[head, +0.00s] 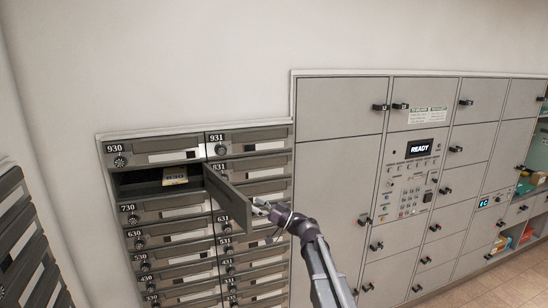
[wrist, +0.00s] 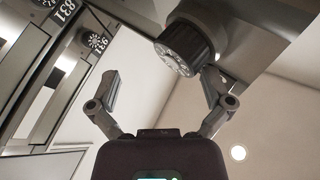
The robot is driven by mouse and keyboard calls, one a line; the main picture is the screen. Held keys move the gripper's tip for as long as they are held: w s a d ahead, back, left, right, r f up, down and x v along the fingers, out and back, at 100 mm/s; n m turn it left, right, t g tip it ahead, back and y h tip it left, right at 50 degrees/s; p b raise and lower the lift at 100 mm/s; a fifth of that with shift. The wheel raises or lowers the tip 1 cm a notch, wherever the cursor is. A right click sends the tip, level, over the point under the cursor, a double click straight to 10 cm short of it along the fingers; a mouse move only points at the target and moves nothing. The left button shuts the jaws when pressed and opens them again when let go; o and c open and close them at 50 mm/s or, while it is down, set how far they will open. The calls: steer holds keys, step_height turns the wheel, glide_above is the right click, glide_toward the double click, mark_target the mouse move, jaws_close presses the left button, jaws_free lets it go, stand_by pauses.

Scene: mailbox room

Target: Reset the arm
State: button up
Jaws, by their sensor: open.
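My arm (head: 316,255) reaches up from the bottom of the head view, and my gripper (head: 262,208) is at the outer edge of an open mailbox door (head: 228,197). The door swings out to the right from an open compartment (head: 137,186) in the second row of the left column. In the wrist view my gripper (wrist: 160,82) has its two fingers spread wide with nothing held between them. A round dark dial knob (wrist: 185,46) shows just beyond the fingers, close to the right one. I cannot tell whether they touch.
A small box marked 830 (head: 174,175) lies in the open compartment. Shut numbered mailboxes (head: 165,213) surround it. Grey lockers (head: 340,150) with a READY display (head: 419,148) stand to the right. Another mailbox bank (head: 22,240) is at the left edge. Plain wall is above.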

steer(key=w+d+f+m+t+h+b, duration=0.2)
steer(key=w+d+f+m+t+h, duration=0.1)
steer(key=d+m+t+h, duration=0.35)
steer(key=w+d+f+m+t+h+b, duration=0.2)
steer(key=w+d+f+m+t+h, duration=0.1)
steer(key=d+m+t+h, duration=0.4)
steer(key=s+d+f+m+g+h+b, duration=0.3)
steer(key=s+d+f+h+b, duration=0.1)
steer(key=d+f+h, duration=0.7)
steer(key=s+d+f+g+b, duration=0.1)
steer(key=s+f+g+b, duration=0.3)
steer(key=s+f+g, duration=0.55)
steer(key=s+a+f+n+g+y+b, duration=0.1)
steer(key=s+f+n+g+b, duration=0.1)
steer(key=s+f, duration=0.5)
steer(key=s+a+f+n+g+y+b, duration=0.1)
steer(key=s+f+g+b, duration=0.1)
steer(key=s+f+g, duration=0.2)
steer(key=s+f, duration=0.3)
steer(key=s, duration=0.4)
steer(key=shift+s+a+f+n+y, duration=0.15)
steer(key=shift+s+a+n+y, duration=0.1)
steer(key=shift+s+n+y, duration=0.1)
